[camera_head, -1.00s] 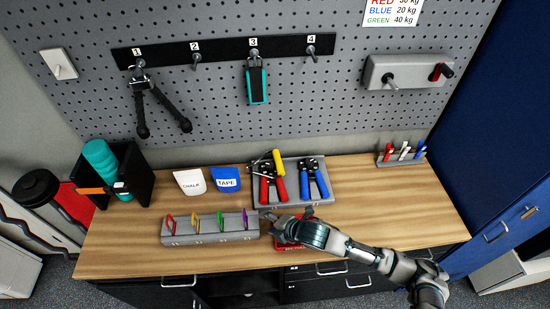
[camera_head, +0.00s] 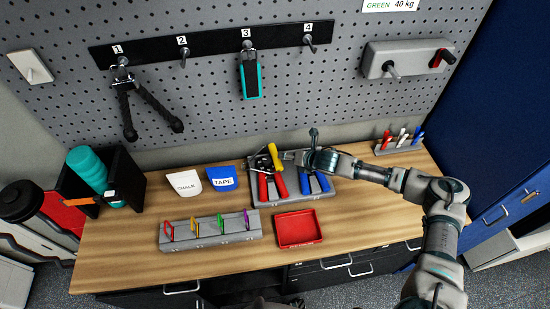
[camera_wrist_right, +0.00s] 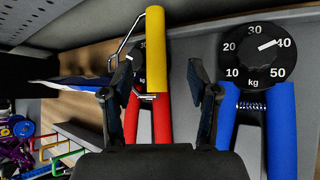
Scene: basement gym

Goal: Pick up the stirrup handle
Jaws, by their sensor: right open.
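The stirrup handle (camera_head: 274,157) has a yellow grip and a bent metal wire frame. It lies across the upper part of the red-handled hand gripper (camera_head: 271,184) on the grey tray. My right gripper (camera_head: 293,155) is just to the right of the stirrup handle in the head view. In the right wrist view the stirrup handle (camera_wrist_right: 156,50) shows upright between the two fingers of my open right gripper (camera_wrist_right: 160,82). I cannot tell whether a finger touches it. My left gripper is out of view.
A blue-handled hand gripper (camera_head: 314,182) lies beside the red one, under my right wrist. A red tray (camera_head: 298,229) and a grey rack (camera_head: 210,236) of coloured carabiners stand in front. Chalk (camera_head: 184,183) and tape (camera_head: 221,179) containers stand to the left. The pegboard rises behind.

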